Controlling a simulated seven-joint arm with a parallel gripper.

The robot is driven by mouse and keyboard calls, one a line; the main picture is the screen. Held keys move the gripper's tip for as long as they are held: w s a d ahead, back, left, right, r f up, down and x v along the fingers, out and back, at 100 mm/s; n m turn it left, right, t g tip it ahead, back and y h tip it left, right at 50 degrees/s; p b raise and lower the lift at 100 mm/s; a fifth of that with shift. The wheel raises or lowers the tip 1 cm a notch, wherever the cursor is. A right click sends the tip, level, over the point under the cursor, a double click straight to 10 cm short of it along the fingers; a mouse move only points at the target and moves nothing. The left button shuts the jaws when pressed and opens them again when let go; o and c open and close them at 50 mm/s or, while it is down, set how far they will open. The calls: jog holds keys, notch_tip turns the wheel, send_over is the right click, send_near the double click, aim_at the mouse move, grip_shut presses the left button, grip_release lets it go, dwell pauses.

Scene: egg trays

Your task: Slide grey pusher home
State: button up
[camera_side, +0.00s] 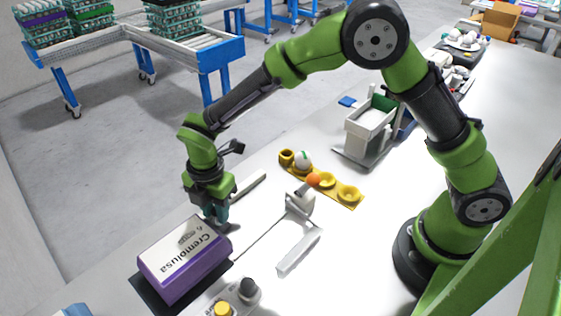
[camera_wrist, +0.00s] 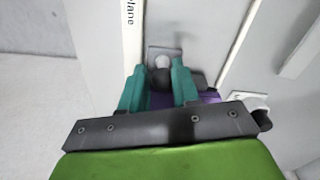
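My gripper (camera_side: 218,212) points down just behind the purple carton. A small grey plate with a pale round part (camera_wrist: 162,62), which looks like the grey pusher, lies just past the fingertips. In the side view the gripper hides the pusher. A purple carton with a white printed top (camera_side: 186,246) sits on a black mat (camera_side: 149,295) in front of the gripper.
A small white stand (camera_side: 300,204), a white bar (camera_side: 299,252) and a button box (camera_side: 236,298) are on the table. A grey bin (camera_side: 369,125) stands farther back.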

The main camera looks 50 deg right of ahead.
jog(key=shift+s+d+f, duration=0.2)
jog(key=shift+s+f, duration=0.15)
jog(key=shift+f, duration=0.05)
jog(key=shift+c, duration=0.3)
jog(key=shift+w+d, duration=0.1)
jog(key=shift+d, duration=7.8)
jog(key=o, duration=0.8)
jog(key=shift+a, duration=0.1)
jog(key=shift+r, duration=0.1)
notch_tip(320, 180, up, 6)
jog(key=shift+a, duration=0.15)
jog(key=shift+w+r, duration=0.1)
jog(key=shift+r, duration=0.1)
notch_tip(320, 180, up, 8)
jog(key=shift+r, duration=0.2)
